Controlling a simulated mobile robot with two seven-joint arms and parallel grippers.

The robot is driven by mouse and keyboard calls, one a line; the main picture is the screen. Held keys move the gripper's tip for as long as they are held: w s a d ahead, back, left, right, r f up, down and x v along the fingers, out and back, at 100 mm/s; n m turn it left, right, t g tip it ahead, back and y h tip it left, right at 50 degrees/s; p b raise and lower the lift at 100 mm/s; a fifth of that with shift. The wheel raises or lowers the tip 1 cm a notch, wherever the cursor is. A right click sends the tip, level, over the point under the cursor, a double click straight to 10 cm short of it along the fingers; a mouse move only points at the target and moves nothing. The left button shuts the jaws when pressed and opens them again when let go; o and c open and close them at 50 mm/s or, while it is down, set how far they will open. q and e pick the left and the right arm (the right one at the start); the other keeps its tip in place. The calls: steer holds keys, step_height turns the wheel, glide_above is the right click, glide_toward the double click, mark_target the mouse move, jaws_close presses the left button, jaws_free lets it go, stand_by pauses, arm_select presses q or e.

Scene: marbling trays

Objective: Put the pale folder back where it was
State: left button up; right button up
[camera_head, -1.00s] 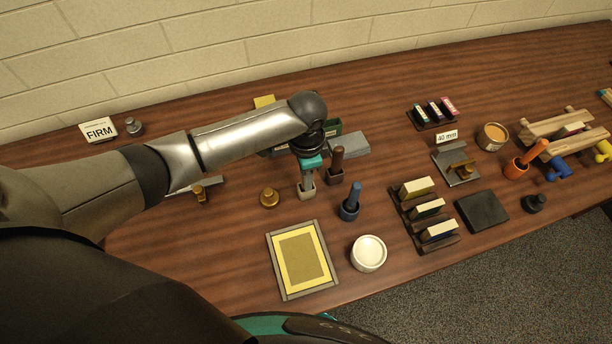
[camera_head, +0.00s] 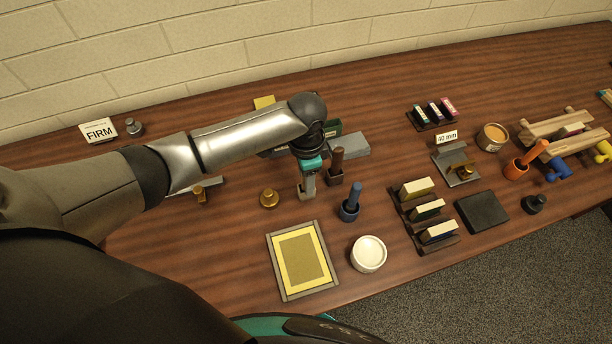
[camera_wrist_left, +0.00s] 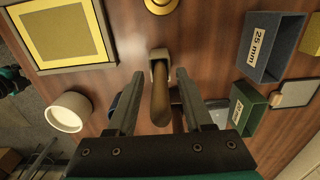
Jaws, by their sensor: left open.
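The pale folder (camera_wrist_left: 160,98) looks like a tan, rounded stick in the left wrist view. Its far end meets a small square beige holder (camera_wrist_left: 158,56); I cannot tell how deep it sits. My left gripper (camera_wrist_left: 156,76) is open, with one finger on each side of the folder and visible gaps between. In the head view my left gripper (camera_head: 307,188) points down over this holder, hiding most of the folder and holder. My right gripper is not in view.
A brown tool in a dark holder (camera_head: 336,166) stands close right of the gripper, with a blue tool cup (camera_head: 349,208) nearby. A brass knob (camera_head: 269,198) is to the left. A yellow framed tray (camera_head: 279,287) and white bowl (camera_head: 368,254) lie nearer the front.

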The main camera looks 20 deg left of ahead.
arm_select(q)
step_height(320, 180, up, 12)
steer(key=shift+p, duration=0.8)
steer(key=shift+s, duration=0.1)
